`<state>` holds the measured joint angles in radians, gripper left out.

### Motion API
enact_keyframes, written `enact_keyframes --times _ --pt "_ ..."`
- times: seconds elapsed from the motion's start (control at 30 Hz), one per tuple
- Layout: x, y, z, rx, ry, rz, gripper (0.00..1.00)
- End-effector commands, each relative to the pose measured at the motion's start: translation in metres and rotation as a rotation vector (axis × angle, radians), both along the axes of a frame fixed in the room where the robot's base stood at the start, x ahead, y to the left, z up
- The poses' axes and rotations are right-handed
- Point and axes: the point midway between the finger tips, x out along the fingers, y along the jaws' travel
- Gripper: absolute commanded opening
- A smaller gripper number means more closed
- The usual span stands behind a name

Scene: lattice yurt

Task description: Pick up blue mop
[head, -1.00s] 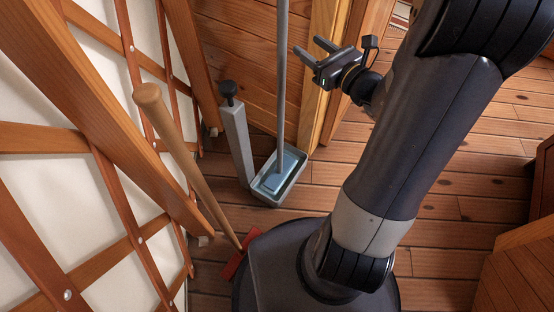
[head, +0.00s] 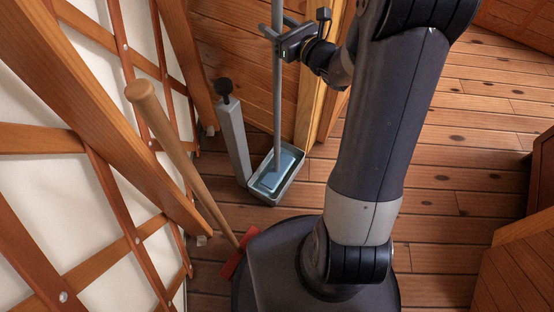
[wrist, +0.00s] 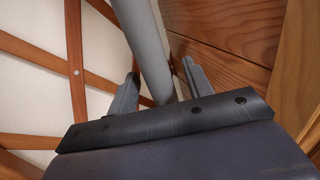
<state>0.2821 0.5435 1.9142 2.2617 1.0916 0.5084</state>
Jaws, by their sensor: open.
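The blue mop (head: 277,110) stands upright, its grey-blue pole rising from a flat blue head (head: 277,172) in a shallow grey-blue tray (head: 290,186). My gripper (head: 274,27) is open at the upper part of the pole, with one finger on each side. In the wrist view the pole (wrist: 150,50) runs between the two open fingers (wrist: 160,92). A gap shows beside the left finger; whether the right finger touches the pole I cannot tell.
A grey post with a black knob (head: 232,135) stands left of the tray. A wooden-handled tool with a red head (head: 180,155) leans farther left near the lattice wall (head: 100,165). A wooden panel (head: 248,70) is close behind the mop. Plank floor (head: 480,150) is open on the right.

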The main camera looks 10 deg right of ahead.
Motion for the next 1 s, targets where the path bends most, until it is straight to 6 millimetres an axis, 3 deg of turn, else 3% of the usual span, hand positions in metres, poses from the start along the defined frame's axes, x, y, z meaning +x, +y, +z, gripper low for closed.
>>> enact_keyframes --times 0.13,0.7,1.0 --pt "-0.0001 -0.0002 0.0001 0.000 0.000 0.000 0.48" --pt "-0.0004 -0.0002 0.0001 0.000 0.000 0.000 0.02" --pt "-0.0002 -0.0003 0.0064 0.000 -0.005 0.000 0.00"
